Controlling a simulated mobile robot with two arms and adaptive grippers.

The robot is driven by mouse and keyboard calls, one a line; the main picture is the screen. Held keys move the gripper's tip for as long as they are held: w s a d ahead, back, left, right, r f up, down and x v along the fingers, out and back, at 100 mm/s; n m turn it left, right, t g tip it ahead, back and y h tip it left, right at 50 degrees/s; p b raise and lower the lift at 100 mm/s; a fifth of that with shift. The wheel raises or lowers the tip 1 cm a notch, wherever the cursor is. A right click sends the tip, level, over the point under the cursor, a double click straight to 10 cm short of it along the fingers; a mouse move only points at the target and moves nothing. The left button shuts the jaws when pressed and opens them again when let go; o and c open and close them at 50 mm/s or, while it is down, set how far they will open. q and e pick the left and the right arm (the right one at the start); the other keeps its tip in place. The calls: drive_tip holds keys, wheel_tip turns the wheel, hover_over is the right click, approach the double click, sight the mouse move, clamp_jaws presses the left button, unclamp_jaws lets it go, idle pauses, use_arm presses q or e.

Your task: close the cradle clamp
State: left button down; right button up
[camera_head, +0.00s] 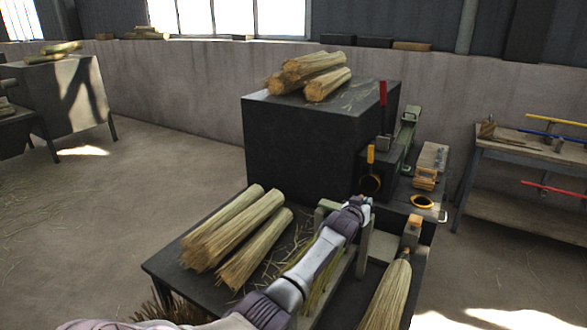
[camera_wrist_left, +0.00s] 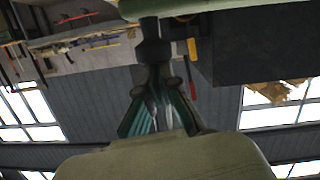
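My left arm reaches in from the bottom left of the head view, with its gripper (camera_head: 359,207) over the grey-green cradle frame (camera_head: 326,210). In the left wrist view, the fingers of this gripper (camera_wrist_left: 152,45) converge and their dark tips look together. A grey-green edge (camera_wrist_left: 200,8), perhaps part of the clamp, is close to the tips; I cannot tell whether they touch. My arm hides much of the cradle, and the clamp's own position is unclear. Pale straw (camera_head: 318,292) shows beside the arm. My right gripper is not in view.
Cut straw bundles (camera_head: 235,235) lie on the dark bench left of my arm. A broom head (camera_head: 388,293) with an orange top is to the right. A dark box (camera_head: 300,145) with more bundles stands behind. A tool table (camera_head: 530,150) is at right.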

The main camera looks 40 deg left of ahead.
use_arm(q)
drive_tip(key=shift+d+f, duration=0.1)
drive_tip(key=shift+f, duration=0.2)
